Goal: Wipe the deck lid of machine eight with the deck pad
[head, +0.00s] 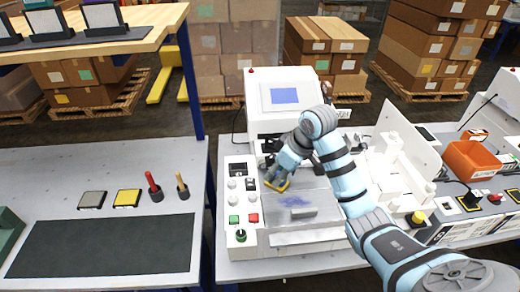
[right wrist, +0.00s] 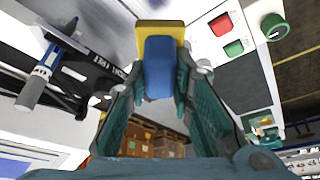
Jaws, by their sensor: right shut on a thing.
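My right gripper (head: 270,168) is shut on a pad with a yellow base and a blue grip. The pad (head: 277,186) is over the left rear part of the clear deck lid (head: 325,222) of the white machine (head: 236,108) with a blue screen. I cannot tell whether it touches the lid. In the right wrist view the pad's blue grip (right wrist: 159,66) sits between the fingers. A blue smudge (head: 293,202) shows on the lid, just in front of the pad. The lid has a grey handle (head: 303,213) near its front. My left gripper is out of view.
Green and red buttons (head: 253,218) and a knob line the machine's left panel. A white fixture (head: 400,160) and an orange bin (head: 470,160) stand to the right. The left table holds a grey pad (head: 92,199), a yellow pad (head: 127,198), two upright tools and a dark mat (head: 100,246).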

